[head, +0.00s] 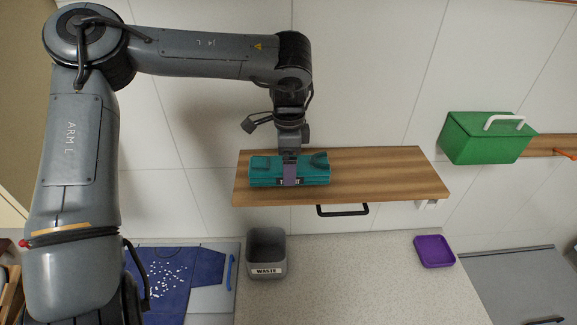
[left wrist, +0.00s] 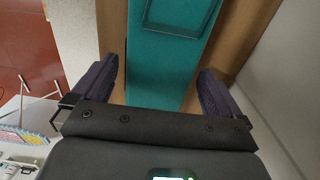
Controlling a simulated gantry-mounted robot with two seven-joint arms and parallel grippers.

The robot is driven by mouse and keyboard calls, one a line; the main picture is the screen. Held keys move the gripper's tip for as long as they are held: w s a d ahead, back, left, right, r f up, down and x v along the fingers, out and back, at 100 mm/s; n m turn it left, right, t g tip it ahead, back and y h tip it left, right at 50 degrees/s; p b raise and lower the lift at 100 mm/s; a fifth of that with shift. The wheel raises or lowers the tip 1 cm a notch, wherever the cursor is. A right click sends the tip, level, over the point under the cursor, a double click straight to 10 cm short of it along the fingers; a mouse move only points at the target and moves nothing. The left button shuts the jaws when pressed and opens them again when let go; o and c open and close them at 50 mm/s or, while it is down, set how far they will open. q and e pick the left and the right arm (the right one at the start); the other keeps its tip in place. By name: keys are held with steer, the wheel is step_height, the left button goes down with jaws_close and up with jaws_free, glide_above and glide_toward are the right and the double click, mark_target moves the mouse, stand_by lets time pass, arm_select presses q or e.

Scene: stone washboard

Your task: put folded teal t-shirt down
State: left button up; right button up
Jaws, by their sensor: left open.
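The folded teal t-shirt (head: 262,172) lies flat on the wooden shelf (head: 400,177), toward its left part. My left gripper (head: 291,178) is pointed down at the middle of the shirt. In the left wrist view, the gripper's two dark fingers (left wrist: 158,70) stand apart on either side of the teal shirt (left wrist: 166,55), with visible gaps between cloth and fingers. A label on the shirt's front is partly hidden by the gripper. The wooden shelf also shows beside the shirt in the wrist view (left wrist: 245,40). My right gripper is not in view.
A green box (head: 485,138) with a white handle stands to the right of the shelf. A black handle (head: 343,210) hangs under the shelf's front edge. Below are a grey waste bin (head: 266,254), a purple tray (head: 434,251) and blue cloth (head: 165,280). The shelf's right half is clear.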

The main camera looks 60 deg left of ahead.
arm_select(q)
step_height(320, 180, up, 10)
steer(key=shift+r, duration=0.15)
stand_by(0.7)
